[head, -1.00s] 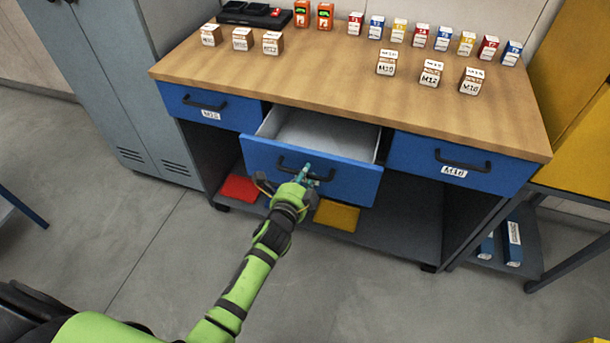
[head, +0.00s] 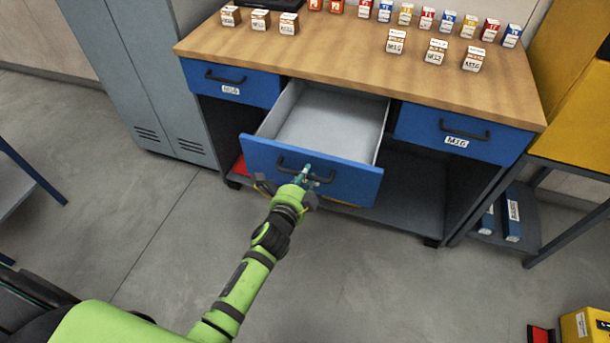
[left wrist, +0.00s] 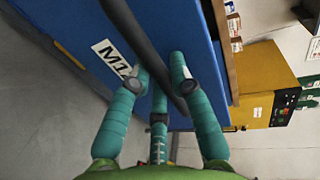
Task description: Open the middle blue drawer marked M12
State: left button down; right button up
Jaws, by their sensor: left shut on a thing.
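The middle blue drawer (head: 354,182) is pulled well out of the workbench, and its pale, empty interior (head: 325,122) shows from above. My left gripper (head: 305,177) is at the black handle (head: 284,163) on its front, shut on it. In the left wrist view, the teal fingers (left wrist: 160,88) sit around the dark handle bar (left wrist: 135,38). Beside them is a white label (left wrist: 112,58) reading "M1", its last part hidden by a finger. My right gripper is in neither view.
Closed blue drawers stand left (head: 232,82) and right (head: 460,134) of the middle one. The wooden top (head: 330,50) holds several small labelled boxes. A grey cabinet (head: 150,80) stands at left. The floor in front is mostly clear.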

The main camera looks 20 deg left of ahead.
pick_arm(q)
jog(key=c, duration=1.1)
grip_release()
jog(key=v, duration=1.2)
